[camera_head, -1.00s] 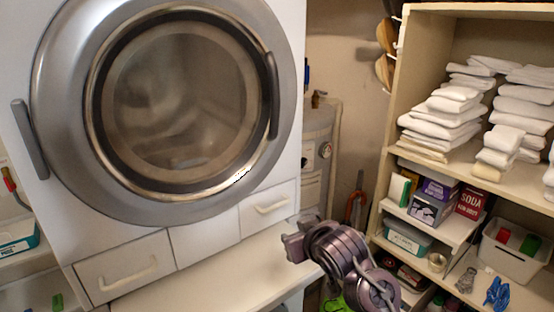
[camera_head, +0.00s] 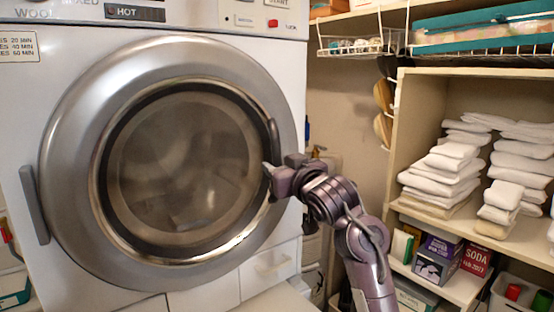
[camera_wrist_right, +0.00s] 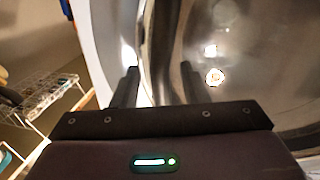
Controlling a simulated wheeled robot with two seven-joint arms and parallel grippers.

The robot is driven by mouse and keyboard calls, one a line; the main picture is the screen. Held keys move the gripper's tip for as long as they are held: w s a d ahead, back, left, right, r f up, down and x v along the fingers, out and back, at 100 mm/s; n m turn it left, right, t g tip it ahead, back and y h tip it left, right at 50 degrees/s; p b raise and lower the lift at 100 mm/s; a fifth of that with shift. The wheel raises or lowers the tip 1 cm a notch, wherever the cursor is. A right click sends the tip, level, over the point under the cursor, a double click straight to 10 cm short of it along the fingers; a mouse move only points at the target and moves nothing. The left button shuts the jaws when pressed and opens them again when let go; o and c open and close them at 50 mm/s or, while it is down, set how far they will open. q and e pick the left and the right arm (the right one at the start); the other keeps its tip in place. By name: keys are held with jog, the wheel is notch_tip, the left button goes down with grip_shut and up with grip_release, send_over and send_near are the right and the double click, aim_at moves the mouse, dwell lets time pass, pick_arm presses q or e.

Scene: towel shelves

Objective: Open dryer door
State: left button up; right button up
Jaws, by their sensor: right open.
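The dryer (camera_head: 100,60) is a large white machine with a round door (camera_head: 70,170) that has a wide silver rim and dark glass. The door looks shut. A dark vertical handle (camera_head: 273,135) sits on the right side of the glass. My right gripper (camera_head: 268,172) is open at the lower end of this handle and hides part of it. In the right wrist view, the two dark fingers (camera_wrist_right: 158,85) are apart in front of the shiny door, with nothing clearly between them. I cannot tell whether they touch the handle. My left gripper is out of view.
A second grey bar (camera_head: 34,205) is at the door's left edge. Shelves (camera_head: 400,150) with folded white towels (camera_head: 440,175) and boxes (camera_head: 438,260) stand on the right. A wire rack (camera_head: 360,45) hangs above. Drawers (camera_head: 268,265) are below the door.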

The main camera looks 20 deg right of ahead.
jog(key=shift+w+a, duration=0.15)
jog(key=shift+w, duration=0.75)
grip_shut()
